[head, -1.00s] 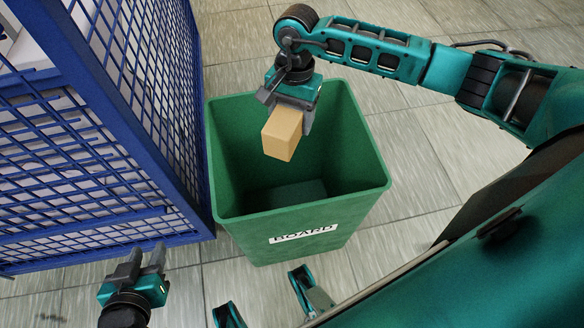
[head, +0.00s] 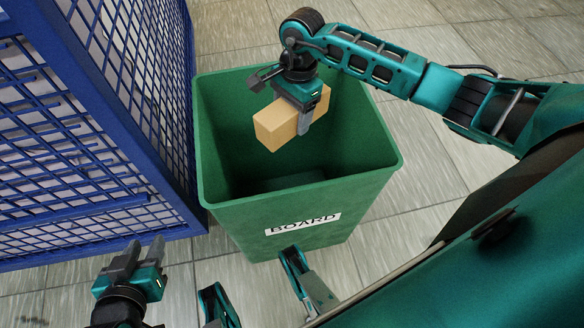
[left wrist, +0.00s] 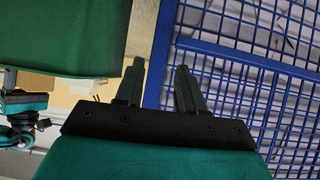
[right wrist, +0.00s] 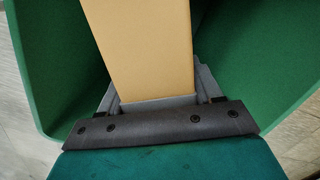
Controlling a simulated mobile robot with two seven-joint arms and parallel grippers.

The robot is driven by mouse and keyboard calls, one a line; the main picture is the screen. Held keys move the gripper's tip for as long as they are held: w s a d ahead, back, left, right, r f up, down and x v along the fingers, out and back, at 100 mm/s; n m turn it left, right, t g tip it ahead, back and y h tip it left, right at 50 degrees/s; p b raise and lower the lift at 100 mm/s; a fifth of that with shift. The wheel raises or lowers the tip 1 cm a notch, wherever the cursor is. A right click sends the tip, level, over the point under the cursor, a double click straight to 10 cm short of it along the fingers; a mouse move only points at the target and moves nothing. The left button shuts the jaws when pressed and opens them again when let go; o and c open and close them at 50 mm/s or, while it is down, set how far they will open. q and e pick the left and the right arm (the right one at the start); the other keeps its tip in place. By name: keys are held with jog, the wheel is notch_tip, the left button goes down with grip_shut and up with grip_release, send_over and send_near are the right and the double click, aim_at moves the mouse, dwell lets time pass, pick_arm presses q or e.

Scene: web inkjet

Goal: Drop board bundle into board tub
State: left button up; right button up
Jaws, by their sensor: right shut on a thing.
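The board bundle (head: 277,123) is a tan block held over the open top of the green board tub (head: 325,217), which has a white BOARD label. My right gripper (head: 302,112) is shut on the bundle. The right wrist view shows the bundle (right wrist: 143,45) between its fingers, with the tub's green walls (right wrist: 50,70) around it. The tub floor is mostly dark and partly hidden. My left gripper (head: 142,258) is empty with its fingers apart, low in front of the blue cage. The left wrist view shows its two fingers (left wrist: 158,85) spread.
A blue mesh cage (head: 100,130) stands close along the tub's left side; pale material shows behind its mesh. Tiled floor (head: 440,160) is clear to the right of the tub.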

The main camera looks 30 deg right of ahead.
jog(key=shift+f, duration=0.45)
pick_arm(q)
jog(key=shift+w+d+r, duration=0.2)
jog(key=shift+d, duration=0.15)
pick_arm(e)
jog(key=o, duration=1.3)
jog(key=shift+o, duration=0.2)
jog(key=shift+f, duration=0.1)
pick_arm(q)
jog(key=p, duration=0.1)
jog(key=a+r+p, duration=0.1)
jog(key=shift+s+r+p, duration=0.25)
jog(key=shift+p, duration=0.15)
pick_arm(e)
jog(key=r, duration=0.4)
jog(key=d+r, duration=0.1)
jog(key=r, duration=0.8)
jog(key=shift+w+d, duration=0.15)
jog(key=shift+d, duration=0.05)
